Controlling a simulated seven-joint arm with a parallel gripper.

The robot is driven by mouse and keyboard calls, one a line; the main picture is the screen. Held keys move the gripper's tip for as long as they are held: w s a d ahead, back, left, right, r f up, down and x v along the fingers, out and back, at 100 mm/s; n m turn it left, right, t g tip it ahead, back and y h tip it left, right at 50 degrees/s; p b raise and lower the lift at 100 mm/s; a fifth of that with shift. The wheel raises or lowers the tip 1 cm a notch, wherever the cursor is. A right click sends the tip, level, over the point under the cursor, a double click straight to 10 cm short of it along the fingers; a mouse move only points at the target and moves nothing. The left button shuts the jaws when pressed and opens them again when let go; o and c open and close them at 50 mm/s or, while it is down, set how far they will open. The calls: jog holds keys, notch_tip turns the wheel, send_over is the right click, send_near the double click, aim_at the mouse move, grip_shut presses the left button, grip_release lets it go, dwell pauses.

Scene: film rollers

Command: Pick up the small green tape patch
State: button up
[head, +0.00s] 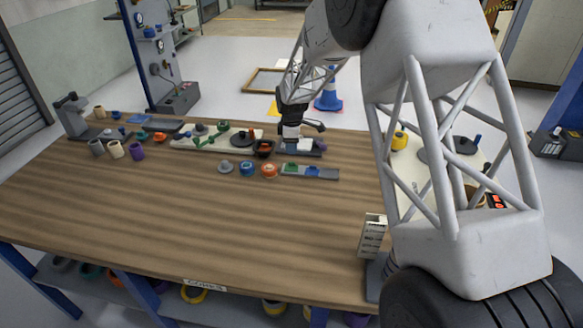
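A small green piece (291,166), which looks like the green tape patch, lies on a narrow grey strip (325,173) at the right middle of the workbench. A blue piece (312,170) lies on the same strip, to its right. My gripper (291,143) points down behind the strip, over a grey tray with a white piece (302,143). It appears above and apart from the green piece. The fingers are too small and dark to tell whether they are open or hold anything.
Grey, blue and orange rolls (247,169) sit left of the strip. A label rack (372,236) stands at right. The bench (170,210) is clear in front.

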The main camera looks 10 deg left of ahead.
aim_at(291, 166)
jog(key=shift+f, duration=1)
jog(key=shift+f, duration=0.15)
jog(key=shift+w+d+f, duration=0.15)
jog(key=shift+f, duration=2.3)
grip_shut()
